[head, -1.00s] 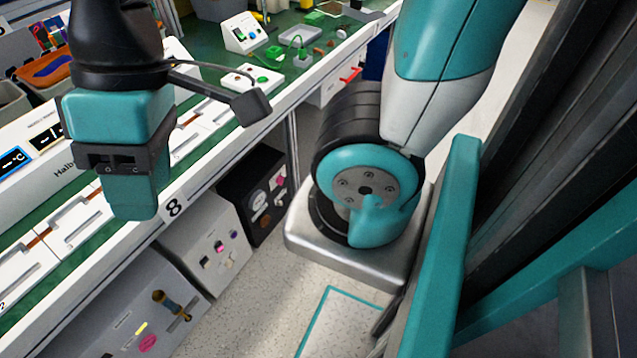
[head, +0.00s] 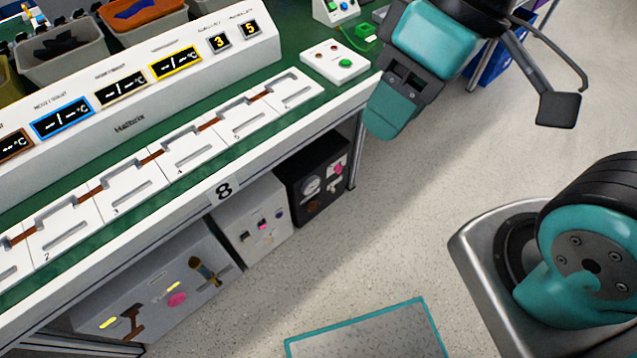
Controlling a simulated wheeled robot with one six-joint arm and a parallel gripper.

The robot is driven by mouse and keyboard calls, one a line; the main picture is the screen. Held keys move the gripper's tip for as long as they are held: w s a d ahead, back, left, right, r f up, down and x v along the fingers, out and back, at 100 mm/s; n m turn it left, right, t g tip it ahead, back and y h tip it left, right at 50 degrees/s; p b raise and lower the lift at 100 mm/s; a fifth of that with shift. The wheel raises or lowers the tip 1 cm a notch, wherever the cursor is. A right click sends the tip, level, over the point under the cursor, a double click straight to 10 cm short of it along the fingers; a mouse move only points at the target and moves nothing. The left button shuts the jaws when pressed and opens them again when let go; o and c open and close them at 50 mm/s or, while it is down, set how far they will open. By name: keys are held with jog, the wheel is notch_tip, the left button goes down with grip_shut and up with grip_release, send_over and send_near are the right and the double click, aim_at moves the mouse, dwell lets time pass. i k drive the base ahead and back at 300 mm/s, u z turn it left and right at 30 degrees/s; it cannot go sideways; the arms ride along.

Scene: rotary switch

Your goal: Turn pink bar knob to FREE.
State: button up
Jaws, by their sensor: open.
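Three boxes with controls stand under the bench. The black box (head: 312,178) carries a small pink knob (head: 339,168) near its right edge, beside a round dial (head: 310,187). The middle grey box (head: 250,222) has a small pink part (head: 263,227) among other controls. The large grey box (head: 150,290) has a pink oval (head: 177,299). I cannot tell which pink part is the bar knob, and the FREE mark is not readable. My gripper (head: 388,120) is open and empty above the bench's front right corner, away from all boxes.
The bench's white front edge (head: 290,150) overhangs the boxes. The green bench top holds a long panel with displays (head: 130,95) and white lidded slots. A teal-framed mat (head: 370,335) lies on the speckled floor, which is open right of the boxes.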

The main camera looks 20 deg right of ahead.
aim_at(338, 169)
jog(key=z, duration=0.4)
jog(key=k, duration=0.55)
jog(key=z, duration=1.3)
jog(key=i, duration=0.95)
jog(key=u, duration=0.1)
